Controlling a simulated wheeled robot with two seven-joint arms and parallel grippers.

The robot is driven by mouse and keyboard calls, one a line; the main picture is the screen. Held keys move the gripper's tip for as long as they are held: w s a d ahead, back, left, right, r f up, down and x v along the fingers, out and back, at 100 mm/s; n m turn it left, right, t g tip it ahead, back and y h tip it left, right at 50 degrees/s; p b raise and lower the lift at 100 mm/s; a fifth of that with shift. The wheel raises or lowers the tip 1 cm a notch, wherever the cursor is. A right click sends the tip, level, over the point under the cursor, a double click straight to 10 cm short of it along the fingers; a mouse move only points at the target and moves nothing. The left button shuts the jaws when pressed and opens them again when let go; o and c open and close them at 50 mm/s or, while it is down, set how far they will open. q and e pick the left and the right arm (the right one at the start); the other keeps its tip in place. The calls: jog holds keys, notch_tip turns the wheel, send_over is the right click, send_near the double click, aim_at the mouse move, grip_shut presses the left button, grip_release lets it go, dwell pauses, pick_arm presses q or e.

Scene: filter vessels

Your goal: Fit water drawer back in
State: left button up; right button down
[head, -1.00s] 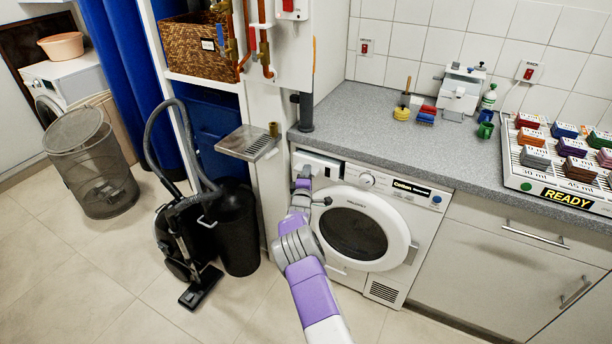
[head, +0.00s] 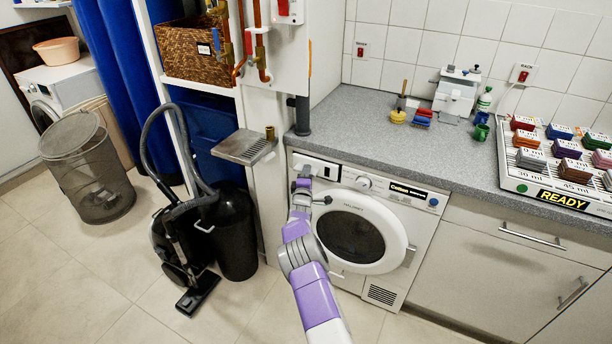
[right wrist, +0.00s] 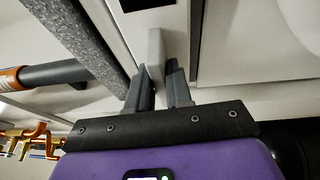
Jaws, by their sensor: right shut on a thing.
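The white water drawer (head: 319,168) is at the upper left of the dryer front (head: 400,225), left of the dial. My right gripper (head: 301,184) is at the drawer's left part. In the right wrist view, the right gripper (right wrist: 163,78) is shut on the drawer's pale grey upright handle (right wrist: 155,48), with one dark finger on each side. The drawer front (right wrist: 150,17) shows above the fingers, with a dark seam on its right. I cannot tell how far the drawer sits in its slot. My left gripper is not in view.
A grey worktop (head: 400,140) overhangs the dryer. A grey drain pipe (head: 302,115) and a metal drip tray (head: 245,147) stand close to the left. A vacuum cleaner (head: 180,250) and a black bin (head: 232,235) are on the floor at left. The round dryer door (head: 360,232) is below right.

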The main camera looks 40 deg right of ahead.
jog(key=shift+w+d+r, duration=0.15)
jog(key=shift+w+d, duration=0.1)
jog(key=shift+d, duration=0.45)
jog(key=c, duration=1)
grip_release()
jog(key=shift+o, duration=0.2)
jog(key=shift+f, duration=0.25)
jog(key=shift+s+a+r+p, duration=0.15)
jog(key=shift+s+a+p, duration=0.3)
jog(key=shift+a+p, duration=0.1)
jog(key=p+v, duration=0.2)
jog(key=v, duration=0.4)
jog(key=shift+p, duration=0.4)
jog(key=shift+s, duration=0.1)
